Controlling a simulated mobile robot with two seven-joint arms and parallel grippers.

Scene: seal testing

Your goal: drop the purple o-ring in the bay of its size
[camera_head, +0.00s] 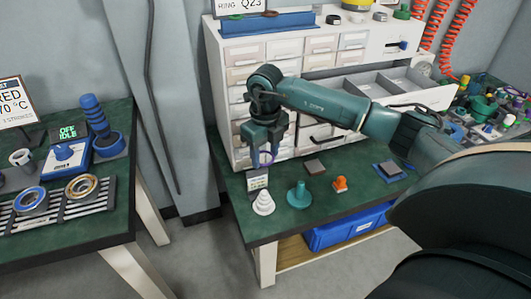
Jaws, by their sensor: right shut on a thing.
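My right gripper (263,146) hangs fingers down in front of the white drawer cabinet, at the left part of the green bench. It is shut on the purple o-ring (266,158), which shows as a thin ring just below the fingertips. The ring is above a small label card and the white stepped cone (263,204). An open drawer (372,88) with grey-walled bays sticks out of the cabinet to the right, behind my right arm. My arm hides part of the drawer front, and I cannot read any bay sizes. My left gripper is not in view.
The cabinet (236,52) has several closed drawers. A teal post on a disc (299,194), an orange piece (340,184) and a dark square block (315,167) stand on the bench. A blue bin (345,230) sits below. Another bench (110,212) stands left, across a gap.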

